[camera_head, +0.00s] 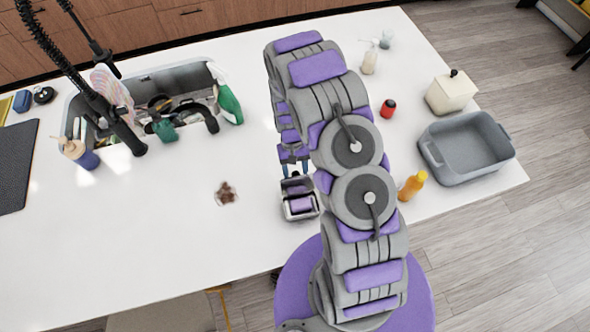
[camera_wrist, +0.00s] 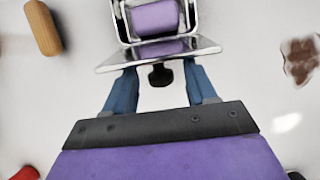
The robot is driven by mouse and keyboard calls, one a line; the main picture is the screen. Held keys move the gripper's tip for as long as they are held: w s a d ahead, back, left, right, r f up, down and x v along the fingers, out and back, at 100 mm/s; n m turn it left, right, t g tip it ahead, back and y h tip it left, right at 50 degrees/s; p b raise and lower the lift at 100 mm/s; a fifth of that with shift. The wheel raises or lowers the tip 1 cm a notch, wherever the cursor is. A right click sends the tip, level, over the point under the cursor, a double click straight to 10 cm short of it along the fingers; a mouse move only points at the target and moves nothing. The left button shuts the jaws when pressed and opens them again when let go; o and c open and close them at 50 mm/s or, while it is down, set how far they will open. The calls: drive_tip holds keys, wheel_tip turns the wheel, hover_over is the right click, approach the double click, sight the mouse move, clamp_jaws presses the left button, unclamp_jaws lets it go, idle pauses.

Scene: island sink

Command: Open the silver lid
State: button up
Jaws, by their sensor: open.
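A small silver box (camera_head: 300,205) stands on the white counter, just past the fingertips of my gripper (camera_head: 294,170). In the wrist view its silver lid (camera_wrist: 118,62) shows as a shiny flat plate with a black knob (camera_wrist: 160,75) at its edge. Purple patches show in the shiny surfaces; I cannot tell whether they are reflections. My gripper also shows in the wrist view (camera_wrist: 158,88), open, with its two blue fingers on either side of the knob and a gap to each. The fingertips reach the lid's edge in the picture; contact cannot be told.
A brown clump (camera_head: 227,193) lies left of the box. An orange bottle (camera_head: 412,186), a red bottle (camera_head: 388,109), a grey tub (camera_head: 467,150) and a cream canister (camera_head: 451,92) stand to the right. A cluttered sink (camera_head: 165,75) is at the back left. The left front counter is clear.

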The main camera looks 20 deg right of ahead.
drive_tip(key=b+v, duration=0.2)
drive_tip(key=v, duration=1.5)
drive_tip(key=shift+w+r, duration=0.1)
